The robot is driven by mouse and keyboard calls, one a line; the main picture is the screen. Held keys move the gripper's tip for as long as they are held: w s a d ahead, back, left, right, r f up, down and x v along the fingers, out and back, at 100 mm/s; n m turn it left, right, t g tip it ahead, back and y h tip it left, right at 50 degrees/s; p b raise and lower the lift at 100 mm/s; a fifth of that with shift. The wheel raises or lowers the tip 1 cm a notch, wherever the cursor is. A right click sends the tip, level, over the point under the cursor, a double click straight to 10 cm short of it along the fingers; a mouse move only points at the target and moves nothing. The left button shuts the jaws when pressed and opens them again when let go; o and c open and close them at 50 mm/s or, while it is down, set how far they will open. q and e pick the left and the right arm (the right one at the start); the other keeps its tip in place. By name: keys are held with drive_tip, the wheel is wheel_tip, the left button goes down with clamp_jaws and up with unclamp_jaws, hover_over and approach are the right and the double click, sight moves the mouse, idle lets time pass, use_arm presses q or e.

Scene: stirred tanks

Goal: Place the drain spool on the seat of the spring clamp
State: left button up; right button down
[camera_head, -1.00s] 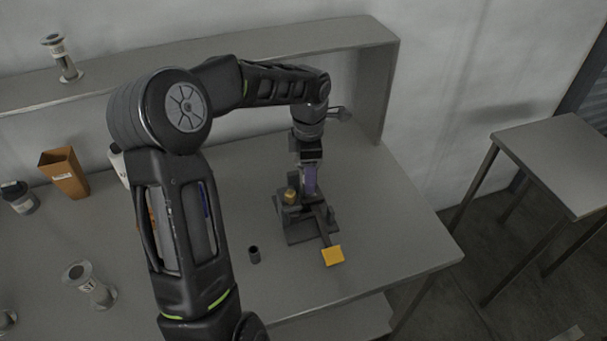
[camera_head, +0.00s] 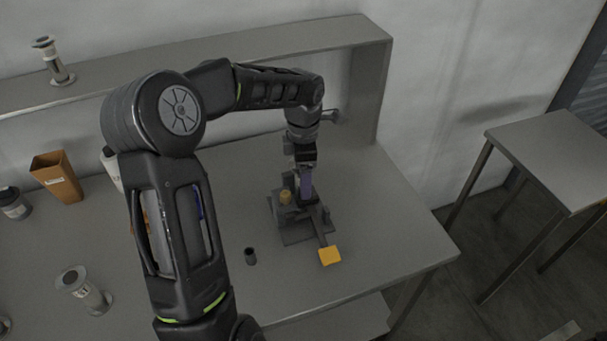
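The spring clamp (camera_head: 291,237) has a dark grey base and a lever ending in a yellow pad (camera_head: 330,256); it stands on the table towards the right. My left gripper (camera_head: 305,185) points down at the back of the clamp, with a purple-blue part between it and the base. Its fingertips are too small and covered to tell whether they are open or shut. A flanged metal spool (camera_head: 84,290) with a label lies at the lower left, and a similar spool (camera_head: 54,62) stands on the shelf. I cannot tell which is the drain spool. My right gripper is out of view.
An orange-brown bin (camera_head: 57,177) and a dark-lidded jar (camera_head: 13,204) stand at the left. A small dark cylinder (camera_head: 250,256) stands left of the clamp. A raised shelf (camera_head: 230,54) runs along the back. The table's right part is clear; a side table (camera_head: 555,155) stands apart.

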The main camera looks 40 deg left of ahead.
use_arm(q)
wheel_tip(320, 180, up, 12)
drive_tip(key=shift+f+b, duration=0.25)
drive_tip(key=shift+b, duration=0.3)
drive_tip(key=shift+r, duration=0.45)
